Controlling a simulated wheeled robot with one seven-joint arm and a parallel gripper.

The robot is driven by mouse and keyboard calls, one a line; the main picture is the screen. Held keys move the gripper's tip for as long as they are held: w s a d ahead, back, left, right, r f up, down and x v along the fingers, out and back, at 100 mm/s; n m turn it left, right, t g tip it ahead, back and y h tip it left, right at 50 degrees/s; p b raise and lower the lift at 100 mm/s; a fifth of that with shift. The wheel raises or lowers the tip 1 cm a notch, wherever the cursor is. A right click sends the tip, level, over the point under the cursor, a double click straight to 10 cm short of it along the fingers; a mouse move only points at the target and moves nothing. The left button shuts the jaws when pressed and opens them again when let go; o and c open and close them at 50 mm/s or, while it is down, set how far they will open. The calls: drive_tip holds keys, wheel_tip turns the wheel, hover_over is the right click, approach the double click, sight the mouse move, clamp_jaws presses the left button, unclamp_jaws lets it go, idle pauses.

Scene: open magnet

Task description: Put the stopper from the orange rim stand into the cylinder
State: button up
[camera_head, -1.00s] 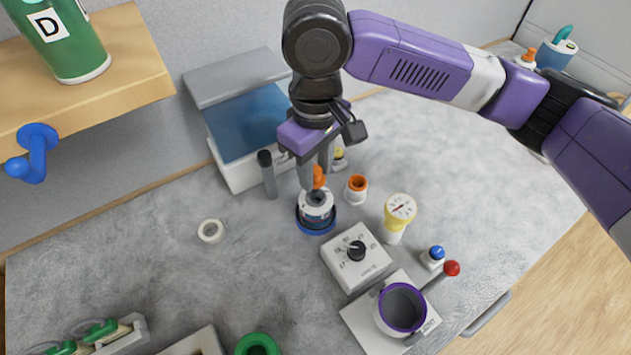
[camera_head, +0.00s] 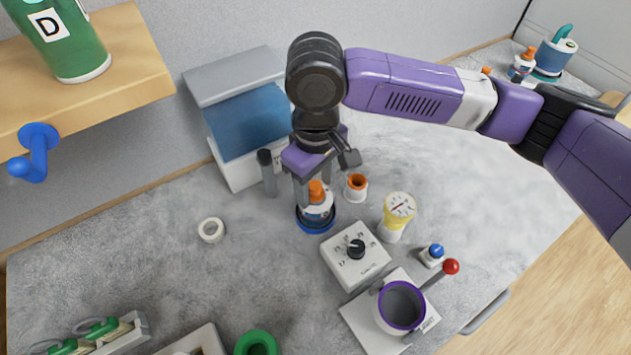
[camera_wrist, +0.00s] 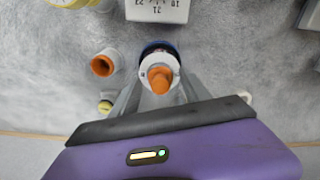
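The cylinder (camera_head: 316,210) is a small white vessel on a dark blue round base (camera_head: 310,228), upright on the grey bench. The orange stopper (camera_head: 316,190) sits upright in its top; in the wrist view the stopper (camera_wrist: 160,79) is centred within the white rim (camera_wrist: 147,66). My gripper (camera_head: 315,192) is straight above, pointing down, with one finger on each side of the stopper. In the wrist view the fingers look spread, with gaps beside the stopper. The orange rim stand (camera_head: 356,194), a short white holder with an empty dark hole, stands just right of the cylinder.
A dark grey post (camera_head: 268,174) and a blue-fronted box (camera_head: 250,125) stand behind left. A white dial box (camera_head: 356,262) is close in front, with a yellow gauge (camera_head: 399,207) to the right. A white ring (camera_head: 211,230) lies left on open bench.

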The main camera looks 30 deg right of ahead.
sight(316, 186)
drive_tip(key=shift+r, duration=0.15)
wheel_tip(316, 186, up, 12)
drive_tip(key=shift+b, duration=0.45)
drive_tip(key=shift+s, duration=0.1)
idle(0.6)
